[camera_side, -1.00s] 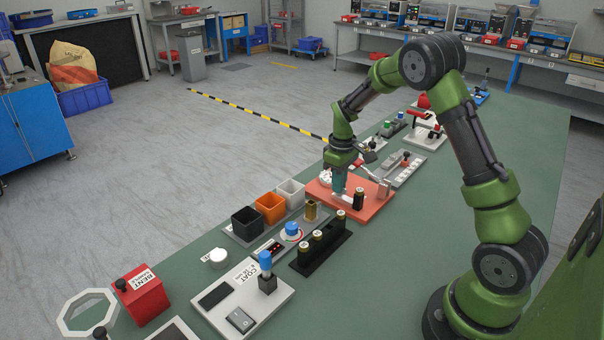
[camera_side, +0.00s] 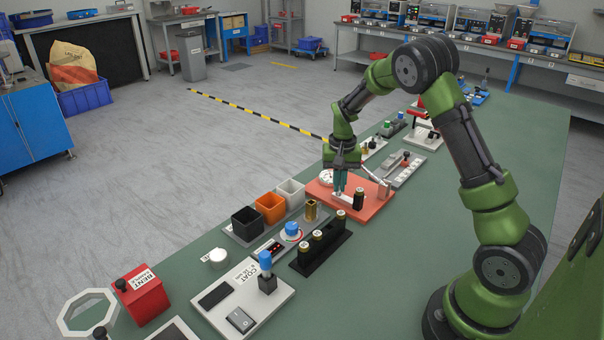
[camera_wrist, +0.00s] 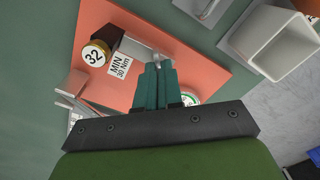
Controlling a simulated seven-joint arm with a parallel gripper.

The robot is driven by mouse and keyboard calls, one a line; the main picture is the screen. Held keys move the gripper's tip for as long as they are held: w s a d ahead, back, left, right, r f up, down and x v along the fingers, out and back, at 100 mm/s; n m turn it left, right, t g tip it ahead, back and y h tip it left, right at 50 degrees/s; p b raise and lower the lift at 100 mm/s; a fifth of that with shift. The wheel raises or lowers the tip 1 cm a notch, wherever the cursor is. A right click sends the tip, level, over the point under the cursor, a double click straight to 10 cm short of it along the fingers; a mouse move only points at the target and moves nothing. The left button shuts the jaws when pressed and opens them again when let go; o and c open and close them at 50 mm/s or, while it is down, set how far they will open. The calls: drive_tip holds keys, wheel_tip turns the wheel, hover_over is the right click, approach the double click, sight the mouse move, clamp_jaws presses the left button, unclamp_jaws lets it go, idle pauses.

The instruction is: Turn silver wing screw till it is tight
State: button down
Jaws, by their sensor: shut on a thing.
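My gripper (camera_side: 340,187) points down over the orange-red plate (camera_side: 372,208) in the side view. In the wrist view its teal fingers (camera_wrist: 157,68) are close together, shut on the silver wing screw (camera_wrist: 158,60). Only a small bit of the screw shows at the fingertips; its wings are mostly hidden. The screw is at a grey metal bar (camera_wrist: 138,47) on the plate. A label (camera_wrist: 120,66) beside it reads "MIN 30 Nm".
A black cylinder with a gold top marked 32 (camera_wrist: 95,54) stands close beside the bar. A white round dial (camera_side: 326,177) is behind my fingers. Open bins (camera_side: 270,208) and a black holder with cylinders (camera_side: 322,252) stand nearer the camera.

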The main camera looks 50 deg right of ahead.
drive_tip(key=m, duration=0.6)
drive_tip(key=shift+m, duration=0.3)
drive_tip(key=m, duration=0.5)
drive_tip(key=shift+m, duration=0.3)
drive_tip(key=c, duration=1.3)
unclamp_jaws()
wheel_tip(320, 180, up, 17)
